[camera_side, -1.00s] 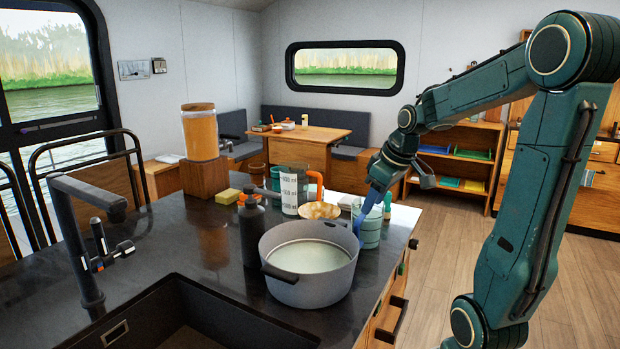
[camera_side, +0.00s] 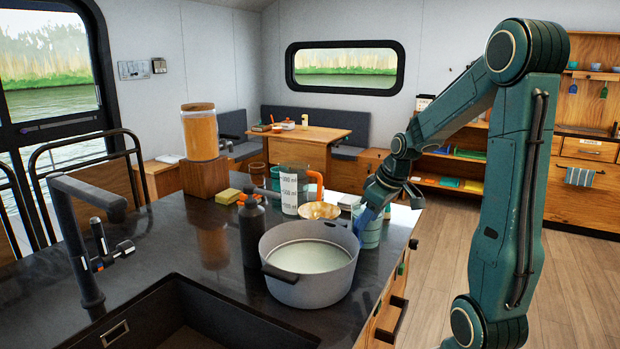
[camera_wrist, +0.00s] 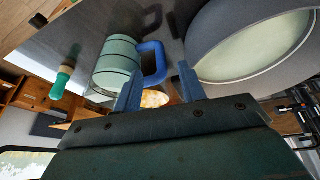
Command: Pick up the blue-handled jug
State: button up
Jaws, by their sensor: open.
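The blue-handled jug is pale green with darker bands; it stands on the dark counter behind the right side of the pot in the side view (camera_side: 371,236). In the wrist view the jug (camera_wrist: 115,62) lies left of centre, its blue handle (camera_wrist: 160,62) pointing right. My gripper (camera_wrist: 160,68) is open, with a blue finger on each side of the handle's near part; I cannot tell whether either touches it. In the side view my gripper (camera_side: 364,220) is low beside the jug, and the handle is hard to tell from the blue fingers.
A large grey pot (camera_side: 318,285) of pale liquid stands close to the jug and gripper. A graduated jug with an orange handle (camera_side: 289,190), a shallow bowl (camera_side: 320,211) and a dark bottle (camera_side: 251,232) stand nearby. A green-handled item (camera_wrist: 62,82) is left of the jug.

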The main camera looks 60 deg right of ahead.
aim_at(358, 236)
jog(key=shift+x, duration=1.3)
jog(key=shift+f, duration=0.1)
jog(key=shift+x, duration=2.5)
jog(key=shift+w, duration=0.1)
grip_shut()
jog(key=shift+d, duration=0.1)
